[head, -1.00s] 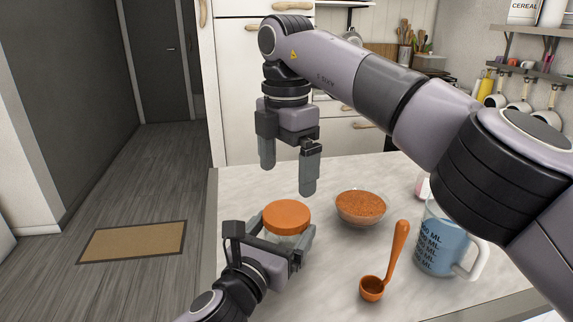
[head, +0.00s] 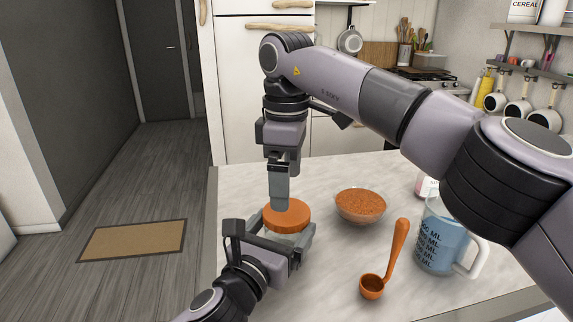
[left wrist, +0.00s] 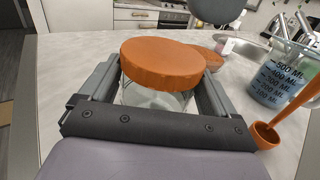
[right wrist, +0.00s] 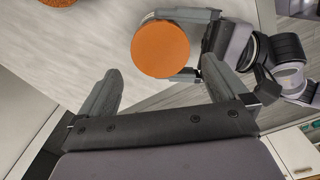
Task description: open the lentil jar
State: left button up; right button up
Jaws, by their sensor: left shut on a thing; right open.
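The lentil jar (left wrist: 150,98) is a clear glass jar with an orange lid (head: 287,214). It stands upright on the counter, lid on. My left gripper (head: 285,243) is shut on the jar's glass body, one finger on each side, as the left wrist view (left wrist: 157,88) also shows. My right gripper (head: 280,200) points down just above the lid. In the right wrist view the right gripper (right wrist: 160,90) is open, with the orange lid (right wrist: 160,49) beyond and between its fingertips. I cannot tell whether it touches the lid.
A glass bowl of orange-brown lentils (head: 361,204) stands right of the jar. An orange scoop (head: 372,286) and a measuring jug of blue liquid (head: 436,240) stand further right. The pale counter (head: 330,265) is clear between jar and scoop.

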aim_at(286, 234)
notch_tip(286, 234, down, 6)
jog(key=shift+r, duration=0.15)
jog(key=c, duration=0.9)
jog(key=shift+n, duration=1.7)
jog(key=o, duration=0.9)
jog(key=shift+r, duration=0.1)
